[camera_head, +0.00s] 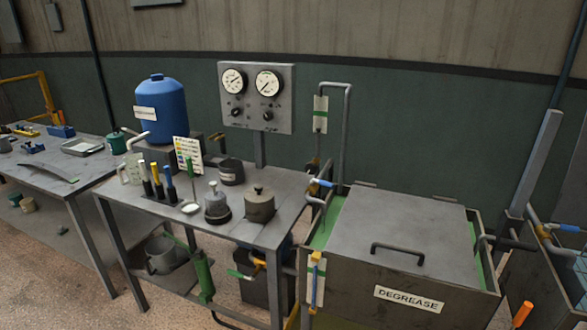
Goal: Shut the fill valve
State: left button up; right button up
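A tank labelled DEGREASE (400,290) stands at the right with a grey lid on top. A small valve with a blue lever (321,183) sits on the pipe at the tank's back left rim; its lever lies roughly level. A second blue lever (315,284) hangs upright on the tank's front left corner beside a pale tag. A valve with a green lever (238,274) is low between bench and tank. I cannot read which is the fill valve. Neither of my grippers shows.
A steel bench (253,232) left of the tank holds a blue drum (160,112), pots and bottles. A gauge panel (257,97) stands behind it. Another bench (60,165) is at the far left. Pipes and another blue-levered valve (570,228) are at the right edge.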

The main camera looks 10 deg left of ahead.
aim_at(328, 185)
jog(key=i+l+u, duration=0.7)
jog(key=l, duration=0.15)
jog(key=k, duration=0.05)
